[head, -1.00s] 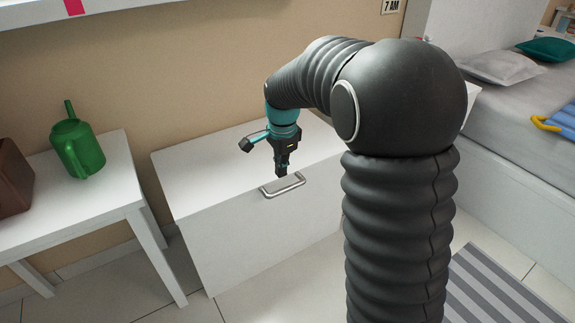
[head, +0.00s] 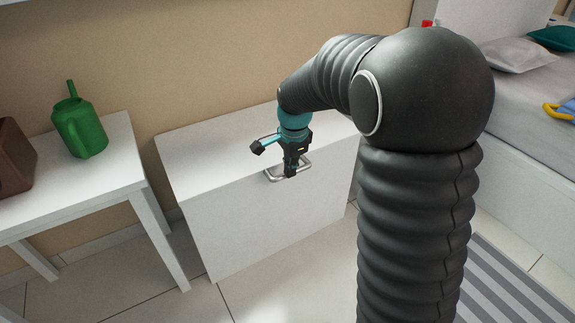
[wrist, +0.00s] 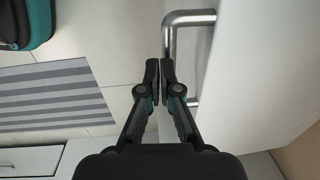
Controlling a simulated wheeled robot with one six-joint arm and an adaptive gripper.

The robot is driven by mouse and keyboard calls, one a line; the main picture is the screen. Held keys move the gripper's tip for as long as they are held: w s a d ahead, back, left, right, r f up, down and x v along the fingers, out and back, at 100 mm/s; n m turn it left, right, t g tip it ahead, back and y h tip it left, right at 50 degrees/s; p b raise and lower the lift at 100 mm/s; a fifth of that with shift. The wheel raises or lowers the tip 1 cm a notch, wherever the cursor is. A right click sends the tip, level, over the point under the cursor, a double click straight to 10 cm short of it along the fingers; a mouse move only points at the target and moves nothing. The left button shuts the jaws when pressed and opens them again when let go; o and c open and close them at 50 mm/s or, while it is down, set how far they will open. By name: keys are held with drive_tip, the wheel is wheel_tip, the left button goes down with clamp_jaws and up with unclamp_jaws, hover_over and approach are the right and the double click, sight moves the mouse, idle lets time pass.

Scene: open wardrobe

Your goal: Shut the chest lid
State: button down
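The white chest (head: 275,230) stands against the wall in the head view. Its lid (head: 215,145) looks flat and level, and I see no gap under it. A metal bar handle (head: 274,175) is at the top of its front side. My gripper (head: 291,174) points down at the handle and covers part of it. In the wrist view, the fingers of my gripper (wrist: 159,82) are together, and the handle (wrist: 190,17) runs behind the right fingertip. I see nothing held between them.
A white side table (head: 105,185) with a green watering can (head: 82,130) and a brown box (head: 12,155) stands left of the chest. A bed (head: 520,100) is at the right. A striped rug (head: 505,280) lies on the floor. Tiled floor before the chest is clear.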

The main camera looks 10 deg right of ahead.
wheel_tip(320, 180, up, 13)
drive_tip(key=s+p, duration=0.2)
drive_tip(key=shift+d+r+p, duration=0.2)
drive_tip(key=shift+p, duration=0.2)
drive_tip(key=s+d+r+n+t+p, duration=0.2)
drive_tip(key=s+n, duration=0.4)
drive_tip(key=s, duration=0.6)
drive_tip(key=s+d+r+n+t+p, duration=0.2)
drive_tip(key=s+n, duration=0.5)
drive_tip(key=s, duration=0.6)
drive_tip(key=shift+s+d+r+n, duration=0.2)
drive_tip(key=shift+d+r+n, duration=0.1)
drive_tip(key=shift+d+r, duration=0.55)
drive_tip(key=shift+a, duration=0.1)
